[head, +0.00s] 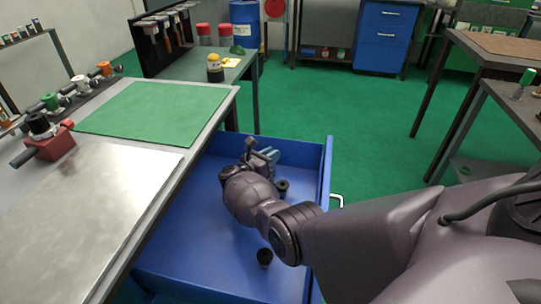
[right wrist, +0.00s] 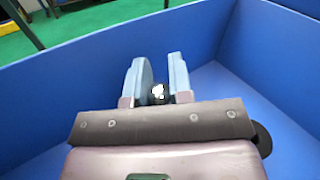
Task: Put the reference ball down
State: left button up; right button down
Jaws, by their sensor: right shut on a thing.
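The reference ball (right wrist: 158,92) shows in the right wrist view as a small, dark, shiny ball between the two pale blue fingers of my right gripper (right wrist: 157,82). The gripper is shut on it. In the head view my right gripper (head: 268,157) is inside the open blue drawer (head: 205,262), toward its far end. The ball cannot be made out there. Whether it touches the drawer floor is not clear. My left gripper is in neither view.
Two dark round pieces, one near my wrist (head: 282,187) and one nearer the front (head: 264,256), stand in the drawer. The drawer walls surround my right gripper. The workbench at left carries a green mat (head: 152,108) and a red-based tool (head: 50,143). Much of the drawer floor is clear.

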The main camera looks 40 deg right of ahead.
jog(key=shift+f, duration=0.1)
jog(key=c, duration=1.5)
grip_release()
jog(key=shift+f, duration=0.15)
jog(key=o, duration=0.5)
jog(key=shift+r, duration=0.35)
jog(key=shift+s+a, duration=0.25)
jog(key=shift+a, duration=1.6)
jog(key=shift+s+a, duration=0.2)
jog(key=shift+a, duration=1.65)
